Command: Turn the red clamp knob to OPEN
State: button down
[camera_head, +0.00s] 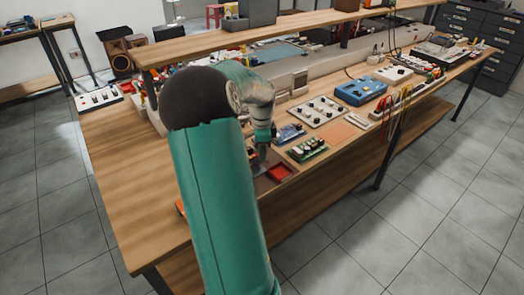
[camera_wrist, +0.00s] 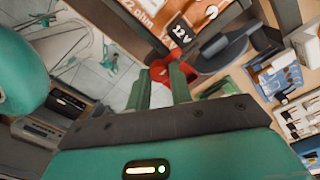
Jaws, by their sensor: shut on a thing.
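The red clamp knob (camera_wrist: 159,70) shows in the wrist view at the tips of my gripper (camera_wrist: 161,79). My two green fingers are closed on it from both sides, and they hide part of it. I cannot read any OPEN mark near it. In the head view my gripper (camera_head: 262,152) is low over the near edge of the wooden bench (camera_head: 125,165).
A raised shelf (camera_head: 215,45) runs behind. A "12 V" label (camera_wrist: 180,32) shows near the knob.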

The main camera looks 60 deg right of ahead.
jog(key=shift+n, duration=0.3)
jog(key=n, duration=0.8)
jog(key=shift+w+n, duration=0.1)
jog(key=shift+n, duration=0.2)
jog(key=n, duration=0.4)
jog(key=shift+n+h, duration=0.3)
jog(key=shift+n, duration=2.1)
jog(key=c, duration=1.2)
grip_release()
jog(key=shift+c, duration=0.2)
